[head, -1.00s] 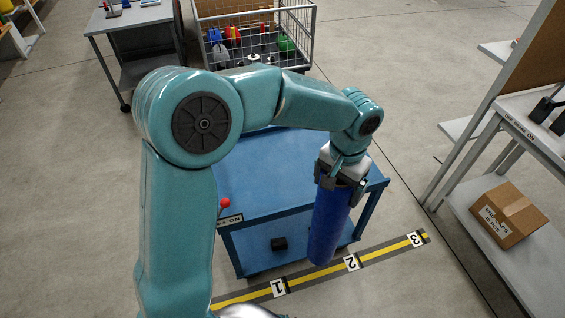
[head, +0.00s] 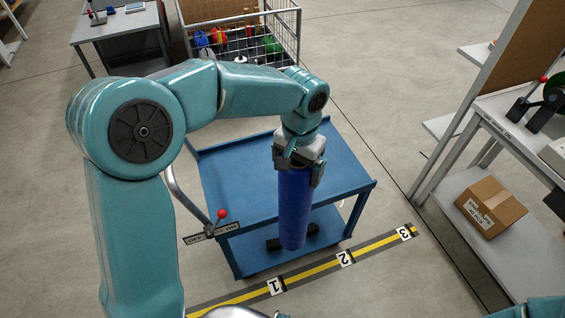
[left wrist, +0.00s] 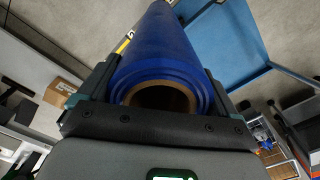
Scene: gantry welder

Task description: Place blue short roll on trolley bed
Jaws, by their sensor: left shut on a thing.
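The blue short roll (head: 293,207) hangs upright below my left gripper (head: 297,168), which is shut on its upper end. In the left wrist view the roll (left wrist: 162,45) shows its open brown core between the fingers. The blue trolley (head: 225,185) stands behind and around the roll in the head view; its flat upper bed is empty apart from the part hidden by my arm. The roll appears in front of the bed's near right part; whether it touches anything I cannot tell. The trolley bed (left wrist: 225,40) also shows in the left wrist view. My right gripper is not in view.
A red-knobbed lever (head: 221,214) with an ON/OFF label stands at the trolley's near left corner. A yellow-black floor strip (head: 315,270) with numbers 1 to 3 runs in front. A wire cage (head: 290,20) stands behind; a shelf with a cardboard box (head: 491,207) is right.

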